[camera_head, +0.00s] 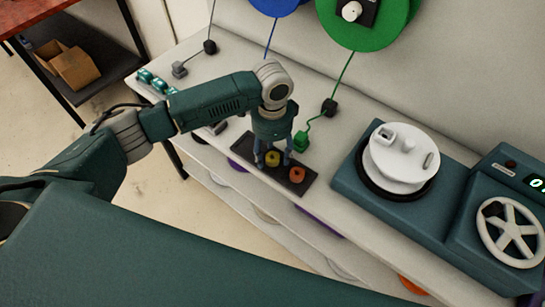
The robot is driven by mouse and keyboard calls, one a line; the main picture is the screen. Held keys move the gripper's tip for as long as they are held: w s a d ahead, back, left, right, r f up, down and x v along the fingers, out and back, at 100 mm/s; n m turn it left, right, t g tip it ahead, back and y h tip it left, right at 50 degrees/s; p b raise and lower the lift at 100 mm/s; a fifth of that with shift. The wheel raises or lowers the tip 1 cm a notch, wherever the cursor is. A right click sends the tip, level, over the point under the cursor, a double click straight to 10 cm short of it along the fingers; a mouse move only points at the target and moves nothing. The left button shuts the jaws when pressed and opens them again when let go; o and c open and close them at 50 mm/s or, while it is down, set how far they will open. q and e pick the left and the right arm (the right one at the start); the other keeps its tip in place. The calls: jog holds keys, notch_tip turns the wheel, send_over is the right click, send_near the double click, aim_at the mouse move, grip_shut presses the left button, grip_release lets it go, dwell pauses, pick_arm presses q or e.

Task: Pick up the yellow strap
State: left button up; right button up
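A small yellow strap coil (272,158) sits on a dark rectangular tray (277,177) at the front edge of the white bench. An orange coil (296,174) sits to its right on the same tray. My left gripper (272,159) reaches down over the tray with its fingers apart, one on each side of the yellow strap. A gap seems to show between the strap and the fingers; contact cannot be made out. My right gripper is not in view.
A green connector block (301,141) on a green cord stands just behind the tray. A teal machine with a white round turntable (402,155) is to the right, with a white handwheel (511,232) beyond. Lower shelves (230,184) run under the bench.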

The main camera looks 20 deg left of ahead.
pick_arm(q)
jog(key=c, duration=0.9)
jog(key=shift+o, duration=0.2)
jog(key=shift+r, duration=0.1)
